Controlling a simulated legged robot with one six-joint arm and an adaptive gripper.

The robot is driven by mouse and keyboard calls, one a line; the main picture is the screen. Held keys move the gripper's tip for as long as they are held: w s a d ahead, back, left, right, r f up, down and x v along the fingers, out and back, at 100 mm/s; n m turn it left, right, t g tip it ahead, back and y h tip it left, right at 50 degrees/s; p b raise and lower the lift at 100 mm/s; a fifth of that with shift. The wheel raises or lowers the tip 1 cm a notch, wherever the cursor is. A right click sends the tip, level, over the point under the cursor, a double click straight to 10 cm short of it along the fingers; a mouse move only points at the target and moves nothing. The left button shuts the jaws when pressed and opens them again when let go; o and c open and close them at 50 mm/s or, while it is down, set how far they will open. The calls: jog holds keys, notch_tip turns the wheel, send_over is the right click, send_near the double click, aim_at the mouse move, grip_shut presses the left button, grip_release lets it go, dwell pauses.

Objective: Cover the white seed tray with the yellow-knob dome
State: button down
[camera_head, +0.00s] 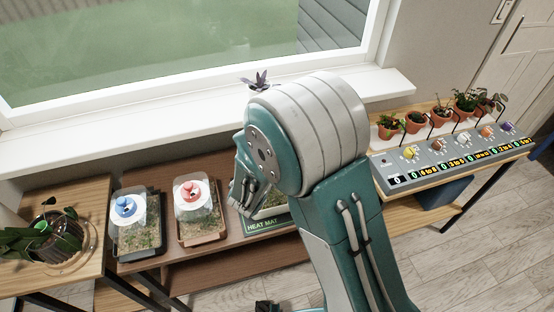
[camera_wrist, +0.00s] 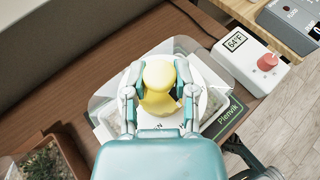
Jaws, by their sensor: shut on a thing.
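My gripper (camera_wrist: 159,73) is shut on the yellow knob (camera_wrist: 158,98) of the clear dome (camera_wrist: 207,78) in the wrist view. A white disc surrounds the knob. The dome is over the dark green heat mat (camera_wrist: 226,118). The white seed tray is mostly hidden under the dome and my gripper, and I cannot tell whether the dome rests on it or hangs above it. In the head view my arm hides the gripper and dome; the heat mat's front edge (camera_head: 268,225) and some greenery show beside the arm.
A blue-knob dome (camera_head: 126,207) and a red-knob dome (camera_head: 193,194) cover trays to the left. A controller with a red knob (camera_wrist: 254,63) sits right of the mat. A potted plant (camera_head: 40,232) stands far left; several small pots (camera_head: 414,122) line the right bench.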

jog(key=shift+f, duration=1)
dwell(0.6)
jog(key=shift+c, duration=1.8)
grip_release()
jog(key=v, duration=1.2)
